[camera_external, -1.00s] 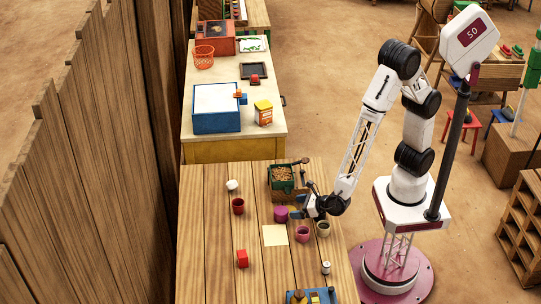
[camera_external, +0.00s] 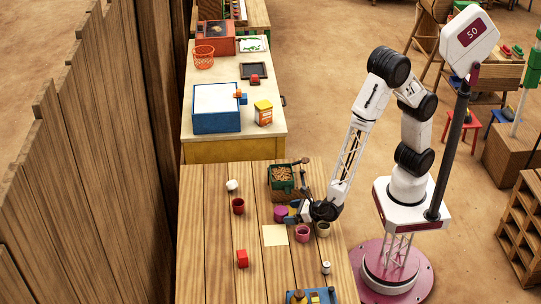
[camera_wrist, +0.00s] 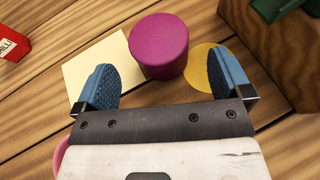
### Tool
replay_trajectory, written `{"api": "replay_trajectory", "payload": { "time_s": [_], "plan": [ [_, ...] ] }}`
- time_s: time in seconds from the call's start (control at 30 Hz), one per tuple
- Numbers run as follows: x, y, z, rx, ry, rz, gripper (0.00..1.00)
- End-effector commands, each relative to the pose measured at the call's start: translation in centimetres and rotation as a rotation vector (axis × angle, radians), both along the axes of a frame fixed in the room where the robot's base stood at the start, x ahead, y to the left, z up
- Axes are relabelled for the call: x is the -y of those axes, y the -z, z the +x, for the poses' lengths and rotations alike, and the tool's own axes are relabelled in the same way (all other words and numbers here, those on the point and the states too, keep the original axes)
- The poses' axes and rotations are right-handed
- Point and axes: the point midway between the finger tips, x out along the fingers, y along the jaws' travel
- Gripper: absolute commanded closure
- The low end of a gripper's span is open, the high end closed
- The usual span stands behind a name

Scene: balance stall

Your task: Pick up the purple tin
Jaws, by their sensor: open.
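The purple tin (camera_external: 280,213) stands upright on the wooden table, left of my gripper (camera_external: 296,212). In the wrist view the tin (camera_wrist: 158,45) is at the top middle, ahead of the gap between my fingers. My gripper (camera_wrist: 165,80) is open, with its blue padded fingers spread wider than the tin. Nothing is between the fingertips, and the tin looks just beyond them.
A cream paper square (camera_wrist: 95,70) and a flat yellow disc (camera_wrist: 205,65) lie beside the tin. A box of brown pieces with a green rim (camera_external: 283,180) stands behind it. A pink cup (camera_external: 302,234) and a cream cup (camera_external: 323,230) are near my gripper. A red box (camera_external: 242,258) stands farther off.

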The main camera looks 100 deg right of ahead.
Motion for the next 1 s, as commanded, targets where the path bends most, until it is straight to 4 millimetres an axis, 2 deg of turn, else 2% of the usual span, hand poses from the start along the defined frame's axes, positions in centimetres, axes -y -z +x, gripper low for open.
{"api": "replay_trajectory", "payload": {
  "time_s": [0.53, 1.0],
  "plan": [
    [1.6, 1.7, 3.8, 0.000, 0.001, 0.001, 0.03],
    [1.7, 1.8, 4.2, 0.000, 0.000, 0.000, 0.03]
  ]
}}
